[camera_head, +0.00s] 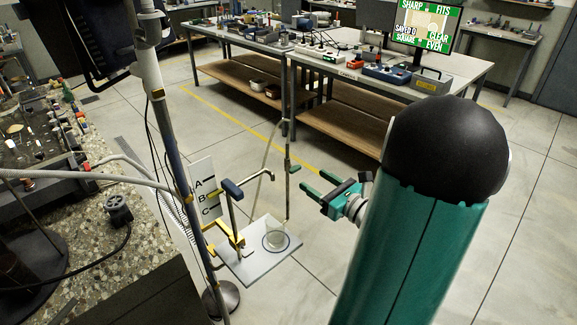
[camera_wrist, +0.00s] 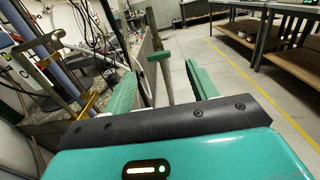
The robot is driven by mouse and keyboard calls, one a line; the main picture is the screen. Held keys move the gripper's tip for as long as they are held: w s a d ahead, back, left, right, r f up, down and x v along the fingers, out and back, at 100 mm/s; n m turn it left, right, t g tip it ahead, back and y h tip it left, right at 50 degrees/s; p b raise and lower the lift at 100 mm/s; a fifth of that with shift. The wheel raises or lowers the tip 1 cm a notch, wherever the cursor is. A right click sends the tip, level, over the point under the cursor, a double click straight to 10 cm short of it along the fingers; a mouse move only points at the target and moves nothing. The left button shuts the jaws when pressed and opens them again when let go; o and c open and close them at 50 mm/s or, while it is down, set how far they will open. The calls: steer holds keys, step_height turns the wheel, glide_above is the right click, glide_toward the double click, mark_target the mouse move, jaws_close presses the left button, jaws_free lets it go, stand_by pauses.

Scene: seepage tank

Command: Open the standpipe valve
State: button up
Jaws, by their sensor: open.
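My gripper (camera_head: 312,181) is open and empty at the right of the small test stand in the head view. In the wrist view its two green fingers (camera_wrist: 160,74) stand apart, with a grey-green bar (camera_wrist: 159,57) on an upright stem showing in the gap beyond them. I cannot tell how far off that bar is. In the head view a thin upright pipe (camera_head: 287,195) with a thicker grey-green part (camera_head: 288,156) stands left of the fingers, apart from them. I cannot tell which part is the valve.
A glass beaker (camera_head: 275,236) stands on a grey plate (camera_head: 249,270) below. An A-B-C board (camera_head: 202,180), a yellow clamp (camera_head: 228,239) and a tall pole (camera_head: 172,130) are at the left. A workbench (camera_head: 345,68) stands behind. The floor between is clear.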

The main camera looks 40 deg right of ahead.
mark_target(297, 170)
steer(key=w, duration=1)
steer(key=shift+w+a, duration=0.15)
steer(key=shift+a, duration=0.1)
steer(key=shift+c, duration=0.5)
steer(key=c, duration=0.9)
steer(key=n, duration=0.4)
steer(key=shift+n, duration=0.3)
steer(key=o, duration=1)
